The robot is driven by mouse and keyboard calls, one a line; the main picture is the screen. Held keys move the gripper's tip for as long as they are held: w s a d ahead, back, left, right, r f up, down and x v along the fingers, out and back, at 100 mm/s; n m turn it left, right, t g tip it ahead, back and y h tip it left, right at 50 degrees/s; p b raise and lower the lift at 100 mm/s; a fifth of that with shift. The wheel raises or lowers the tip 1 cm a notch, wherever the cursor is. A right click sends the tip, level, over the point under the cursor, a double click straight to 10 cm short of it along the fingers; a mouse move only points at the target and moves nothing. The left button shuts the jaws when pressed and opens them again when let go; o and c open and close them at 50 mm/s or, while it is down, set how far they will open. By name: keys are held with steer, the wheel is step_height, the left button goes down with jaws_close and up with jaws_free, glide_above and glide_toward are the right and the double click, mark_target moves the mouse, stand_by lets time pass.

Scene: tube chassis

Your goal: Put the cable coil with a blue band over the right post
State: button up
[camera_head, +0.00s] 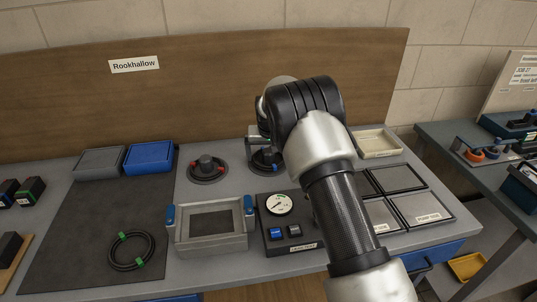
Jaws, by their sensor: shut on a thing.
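My gripper (256,143) is at the right post, at the back middle of the bench, mostly hidden behind my own arm. It is shut on a dark ring with a small blue mark, which I take as the cable coil with a blue band (255,162). The coil is low at the right post, whose shaft is largely covered; I cannot tell whether the coil is around it or just above or beside it. The left post (206,162) stands in plain view on a round dark base with red marks.
A black coil with green bands (152,250) lies on the dark mat (75,225). A grey frame with blue clips (212,243), a gauge box (290,247) and grey-framed panels (418,207) fill the front. Grey and blue bins (149,157) and a cream tray (377,143) stand behind.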

steer(key=shift+f, duration=0.4)
steer(key=o, duration=0.8)
steer(key=p+v, duration=0.3)
steer(key=v, duration=0.8)
steer(key=shift+p, duration=0.3)
steer(key=s+d+r+p, duration=0.1)
steer(key=s+d+r, duration=0.4)
steer(key=s+r, duration=0.5)
steer(key=s+d+r+p, duration=0.1)
steer(key=s+d+r, duration=0.4)
steer(key=s+r, duration=0.45)
steer(key=s+d+r+p, duration=0.1)
steer(key=s+d, duration=0.1)
steer(key=s, duration=0.9)
steer(key=s+d+r+t+p, duration=0.1)
steer(key=s+d+r, duration=0.1)
steer(key=s, duration=0.9)
steer(key=shift+d+r+m, duration=0.3)
steer(key=shift+d+r, duration=0.05)
steer(key=shift+d, duration=0.15)
